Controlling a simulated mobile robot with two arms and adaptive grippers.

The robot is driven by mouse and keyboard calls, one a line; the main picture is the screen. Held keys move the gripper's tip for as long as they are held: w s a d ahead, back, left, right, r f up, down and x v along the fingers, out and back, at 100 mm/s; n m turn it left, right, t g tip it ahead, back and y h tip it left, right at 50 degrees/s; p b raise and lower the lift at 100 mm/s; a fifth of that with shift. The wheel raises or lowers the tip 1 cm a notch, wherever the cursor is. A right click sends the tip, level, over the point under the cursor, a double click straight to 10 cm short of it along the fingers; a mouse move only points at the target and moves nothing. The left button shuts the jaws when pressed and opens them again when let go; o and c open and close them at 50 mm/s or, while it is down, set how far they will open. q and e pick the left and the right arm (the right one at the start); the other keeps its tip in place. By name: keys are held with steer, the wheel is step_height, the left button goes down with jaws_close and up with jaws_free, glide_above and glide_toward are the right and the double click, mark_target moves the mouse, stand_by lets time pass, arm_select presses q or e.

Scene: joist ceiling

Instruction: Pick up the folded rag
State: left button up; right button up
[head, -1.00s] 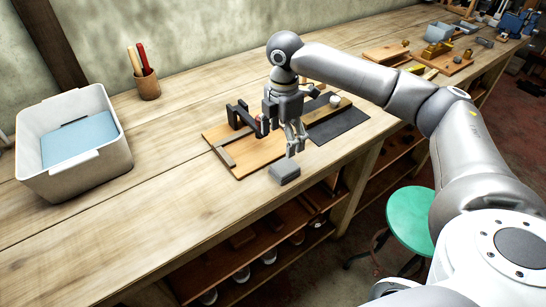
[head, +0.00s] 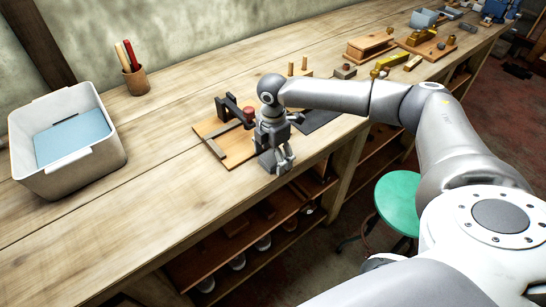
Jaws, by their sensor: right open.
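A small grey folded-looking block, which I take for the folded rag (head: 265,160), lies on the bench near its front edge, mostly hidden by my right gripper. My right gripper (head: 284,166) points down right at it, jaws open, low over the bench edge. I cannot tell whether the fingers are around the rag or beside it. My left gripper is not in view.
A wooden board (head: 228,148) with a dark clamp (head: 233,109) is just left of the gripper. A dark mat (head: 318,119) lies behind it. A white bin (head: 87,168) and a pen cup (head: 136,82) stand left. A green stool (head: 398,200) is below the bench.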

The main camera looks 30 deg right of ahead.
steer(key=shift+c, duration=2.5)
steer(key=c, duration=0.5)
steer(key=shift+r, duration=0.15)
steer(key=shift+r+b, duration=0.45)
steer(key=shift+r, duration=0.05)
steer(key=shift+r+b, duration=0.4)
steer(key=shift+r, duration=0.3)
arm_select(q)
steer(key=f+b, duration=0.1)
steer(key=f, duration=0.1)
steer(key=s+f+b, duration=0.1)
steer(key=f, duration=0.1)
arm_select(e)
steer(key=s+a+r, duration=0.1)
steer(key=s+r, duration=0.2)
steer(key=s, duration=0.1)
steer(key=s+a+r, duration=0.2)
steer(key=s+r, duration=0.2)
steer(key=s, duration=0.1)
steer(key=s+a+r, duration=0.1)
steer(key=s+r, duration=0.2)
steer(key=s, duration=0.1)
steer(key=shift+s+a+r, duration=0.15)
steer(key=shift+s+r, duration=0.05)
steer(key=shift+r, duration=0.05)
